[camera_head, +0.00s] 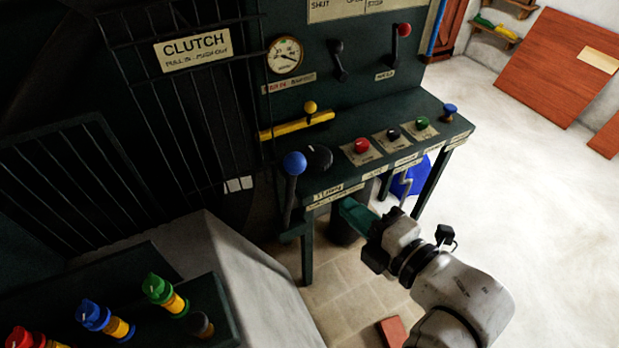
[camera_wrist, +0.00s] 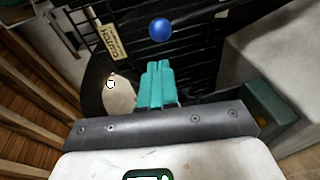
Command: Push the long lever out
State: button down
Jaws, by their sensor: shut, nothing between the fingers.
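The long lever (camera_head: 290,195) stands upright at the left end of the control bench, with a blue ball knob (camera_head: 294,163) on a dark shaft. In the wrist view the blue knob (camera_wrist: 161,29) shows just beyond my fingertips, with its dark shaft running up to the right. My gripper (camera_head: 347,207) has teal fingers and is below the bench's front edge, to the right of the lever and lower than its knob. In the wrist view my gripper (camera_wrist: 158,66) is shut and empty. No contact with the lever shows. The lever's lower end is partly hidden.
A barred guard with a CLUTCH sign (camera_head: 192,49) stands behind the lever. A pale sloped block (camera_head: 255,285) is at lower left. Open floor (camera_head: 540,200) lies to the right.

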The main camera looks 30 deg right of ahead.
jog(key=p, duration=0.1)
send_near(300, 169)
jog(key=x, duration=0.5)
jog(key=shift+w+r, duration=0.1)
jog(key=shift+w, duration=0.15)
jog(key=shift+w+a+f, duration=0.15)
jog(key=shift+w+f, duration=0.1)
jog(key=shift+w, duration=0.45)
